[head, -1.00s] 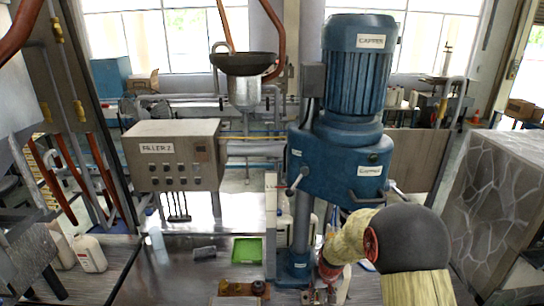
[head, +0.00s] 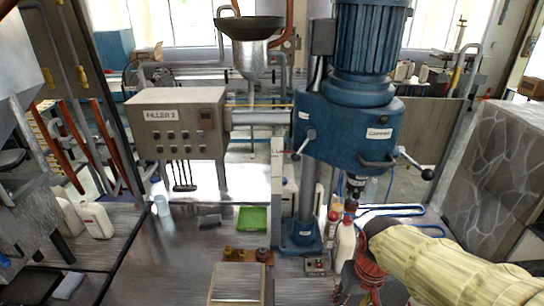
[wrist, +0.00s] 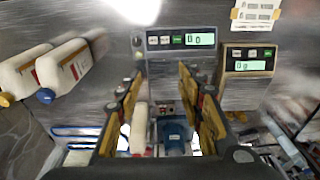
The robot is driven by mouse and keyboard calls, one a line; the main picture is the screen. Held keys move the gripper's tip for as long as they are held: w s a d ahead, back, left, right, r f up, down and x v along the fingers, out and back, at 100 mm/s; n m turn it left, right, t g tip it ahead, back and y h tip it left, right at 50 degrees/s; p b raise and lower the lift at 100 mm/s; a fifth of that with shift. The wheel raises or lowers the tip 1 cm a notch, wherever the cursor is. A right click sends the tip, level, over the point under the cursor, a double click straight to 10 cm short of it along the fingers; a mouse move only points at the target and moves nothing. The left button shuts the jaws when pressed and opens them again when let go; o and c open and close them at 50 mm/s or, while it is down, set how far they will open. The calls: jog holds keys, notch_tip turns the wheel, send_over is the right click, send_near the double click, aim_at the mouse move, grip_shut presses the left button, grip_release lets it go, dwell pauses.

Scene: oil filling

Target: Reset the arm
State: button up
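My gripper shows in the wrist view (wrist: 160,80) with its two yellow and black fingers apart and nothing clearly held between them. In the head view my yellow-sleeved arm comes in from the lower right, and the reddish wrist end is in front of the capper; the fingertips cannot be made out there. A white bottle (head: 345,247) stands just left of my wrist, near the capper's base. A white bottle also shows beyond the fingers in the wrist view (wrist: 139,128).
The blue capper (head: 345,128) stands close behind my arm. The filler box (head: 178,125) is at left, with a green tray (head: 252,218) on the metal table below. White bottles (head: 97,221) stand far left. A stone-patterned block (head: 492,165) is at right.

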jog(key=s+r+t+b, duration=0.4)
jog(key=s+r, duration=0.2)
jog(key=s, duration=0.2)
jog(key=shift+r, duration=0.2)
